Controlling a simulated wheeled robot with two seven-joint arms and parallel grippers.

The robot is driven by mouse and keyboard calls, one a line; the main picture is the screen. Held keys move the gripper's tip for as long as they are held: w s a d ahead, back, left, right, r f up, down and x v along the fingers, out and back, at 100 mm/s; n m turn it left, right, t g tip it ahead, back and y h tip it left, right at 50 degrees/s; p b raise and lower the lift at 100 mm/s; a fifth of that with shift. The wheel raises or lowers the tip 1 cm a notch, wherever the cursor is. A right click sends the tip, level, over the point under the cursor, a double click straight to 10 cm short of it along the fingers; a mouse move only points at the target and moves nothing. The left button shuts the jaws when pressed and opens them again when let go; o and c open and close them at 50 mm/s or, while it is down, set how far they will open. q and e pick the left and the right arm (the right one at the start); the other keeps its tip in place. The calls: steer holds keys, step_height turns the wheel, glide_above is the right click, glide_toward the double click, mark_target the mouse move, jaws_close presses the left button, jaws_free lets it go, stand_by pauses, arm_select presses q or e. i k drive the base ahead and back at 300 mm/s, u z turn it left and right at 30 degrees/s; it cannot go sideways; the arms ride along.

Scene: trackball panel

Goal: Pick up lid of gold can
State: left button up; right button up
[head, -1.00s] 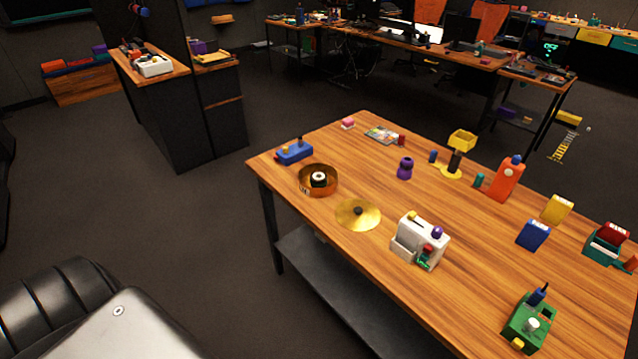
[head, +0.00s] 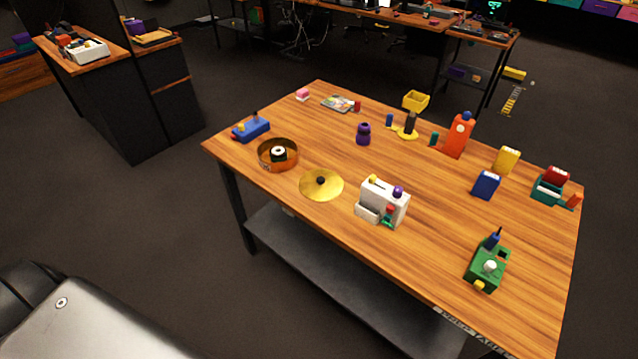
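A round gold lid (head: 321,185) with a small dark knob at its middle lies flat on the wooden table (head: 420,265), near its front edge. The gold can (head: 278,155) stands just left of and behind the lid, apart from it. The can is open at the top, and a black and white round thing shows inside it. Neither of my grippers is in view.
A white device (head: 383,203) with coloured knobs stands just right of the lid. A blue block device (head: 251,130) is at the table's left corner. A purple knobbed piece (head: 363,133) is behind. A green device (head: 488,266) stands at the right front.

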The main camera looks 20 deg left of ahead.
mark_target(318, 185)
steer(key=z, duration=0.5)
steer(key=k, duration=1.15)
steer(key=u, duration=0.5)
steer(key=i, duration=1.7)
steer(key=z, duration=0.6)
